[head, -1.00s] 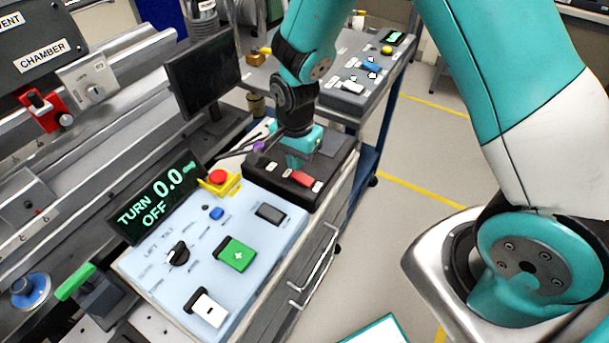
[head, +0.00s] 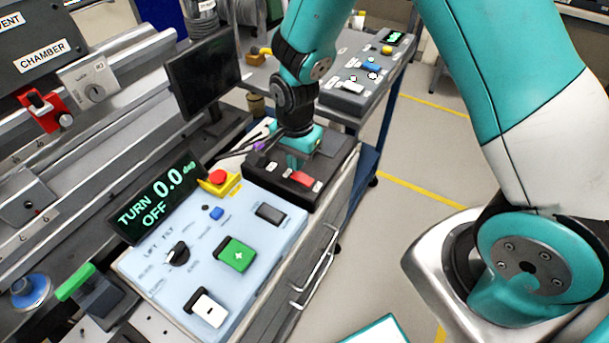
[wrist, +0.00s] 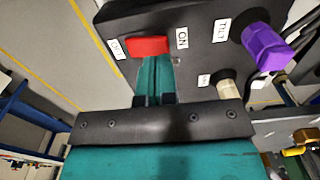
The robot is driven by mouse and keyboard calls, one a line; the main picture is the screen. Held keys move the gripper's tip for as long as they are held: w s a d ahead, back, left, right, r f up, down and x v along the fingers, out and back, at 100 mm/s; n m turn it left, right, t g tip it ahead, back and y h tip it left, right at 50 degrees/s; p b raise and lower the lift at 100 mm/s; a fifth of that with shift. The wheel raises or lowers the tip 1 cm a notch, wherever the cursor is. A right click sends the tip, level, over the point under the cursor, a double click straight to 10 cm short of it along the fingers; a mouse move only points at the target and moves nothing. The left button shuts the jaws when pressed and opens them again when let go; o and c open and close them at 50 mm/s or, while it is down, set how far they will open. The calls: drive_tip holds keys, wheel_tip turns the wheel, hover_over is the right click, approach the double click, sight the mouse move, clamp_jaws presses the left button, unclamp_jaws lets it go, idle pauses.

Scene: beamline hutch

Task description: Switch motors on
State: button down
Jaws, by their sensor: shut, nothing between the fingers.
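A red rocker switch (head: 304,179) sits on a dark control box (head: 328,165) behind the pale blue panel. In the wrist view the red switch (wrist: 149,46) lies between a label at its left, which seems to read OFF, and an ON label (wrist: 182,39) at its right. My gripper (wrist: 153,62) is shut and empty, its teal fingertips right at the switch's near edge; I cannot tell whether they touch it. In the head view my gripper (head: 292,158) points down over the box, behind the switch. The display (head: 155,198) reads TURN 0.0 deg OFF.
A purple knob (wrist: 268,46) labelled TILT and a beige knob (wrist: 226,90) stand close to my fingers. The pale blue panel (head: 240,215) carries a red stop button (head: 217,177), a green plus button (head: 236,254) and a white minus button (head: 208,310). A monitor (head: 204,75) stands behind.

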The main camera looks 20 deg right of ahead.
drive_tip(key=shift+f+b, duration=0.95)
drive_tip(key=shift+f, duration=0.4)
idle(0.8)
wheel_tip(320, 180, up, 7)
drive_tip(key=p, duration=0.6)
drive_tip(key=shift+r, duration=0.1)
idle(0.5)
drive_tip(key=s+a+r+n+y, duration=0.2)
drive_tip(key=s+r+n, duration=0.7)
drive_tip(key=s+r, duration=0.1)
drive_tip(key=s+a+r+n+y, duration=0.2)
drive_tip(key=s+r+n, duration=0.7)
drive_tip(key=r, duration=0.4)
drive_tip(key=shift+s+a, duration=0.15)
drive_tip(key=shift+s, duration=0.4)
